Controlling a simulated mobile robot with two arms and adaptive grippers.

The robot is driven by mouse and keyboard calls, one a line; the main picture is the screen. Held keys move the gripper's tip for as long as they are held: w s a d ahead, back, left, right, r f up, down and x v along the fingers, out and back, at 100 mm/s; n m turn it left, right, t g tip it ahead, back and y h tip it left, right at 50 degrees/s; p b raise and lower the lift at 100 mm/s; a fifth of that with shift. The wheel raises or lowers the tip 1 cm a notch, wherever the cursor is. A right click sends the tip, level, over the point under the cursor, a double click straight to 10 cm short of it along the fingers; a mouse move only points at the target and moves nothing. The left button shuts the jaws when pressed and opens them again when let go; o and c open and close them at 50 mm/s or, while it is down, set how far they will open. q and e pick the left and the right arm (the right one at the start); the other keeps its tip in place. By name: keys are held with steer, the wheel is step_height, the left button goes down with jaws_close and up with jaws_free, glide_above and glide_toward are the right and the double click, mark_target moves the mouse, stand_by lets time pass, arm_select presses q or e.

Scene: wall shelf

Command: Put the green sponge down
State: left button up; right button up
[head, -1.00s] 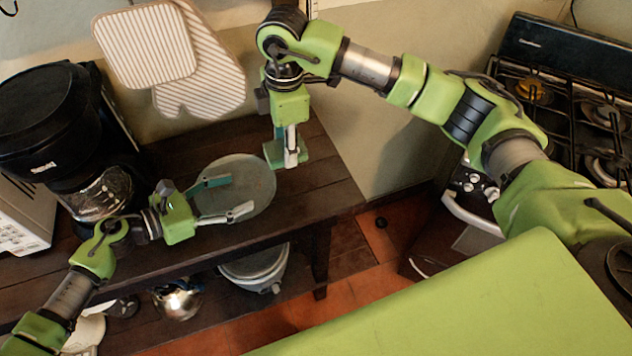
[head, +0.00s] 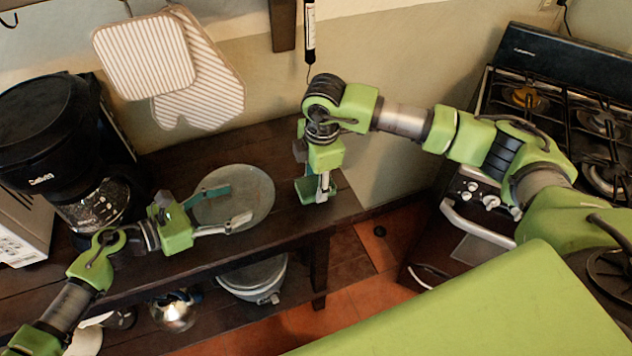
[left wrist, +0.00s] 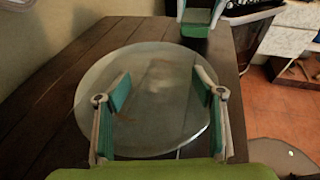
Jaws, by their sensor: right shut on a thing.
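The green sponge (head: 306,190) is a small teal-green block, partly hidden by my right gripper (head: 322,190). That gripper points down and is shut on it, at the right end of the dark wooden table. I cannot tell whether the sponge touches the wood. The gripper and the green block also show at the top of the left wrist view. My left gripper (head: 228,206) is open and empty, its fingers spread over the round glassy plate (head: 258,188). The plate (left wrist: 150,65) lies on the table between the fingers in the left wrist view.
A black coffee maker (head: 45,130) stands at the table's left. Striped pot holders (head: 145,55) hang on the wall. A lidded pot (head: 252,278) sits on the lower shelf. A gas stove (head: 560,110) is at the right. Bare wood lies between plate and right gripper.

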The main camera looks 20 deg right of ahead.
steer(key=shift+f, duration=0.4)
steer(key=shift+f, duration=0.1)
steer(key=o, duration=1.5)
steer(key=shift+f, duration=0.1)
steer(key=shift+c, duration=0.2)
step_height(320, 180, up, 12)
steer(key=s, duration=0.1)
steer(key=shift+s+r, duration=0.15)
steer(key=shift+r, duration=0.05)
steer(key=shift+o, duration=0.4)
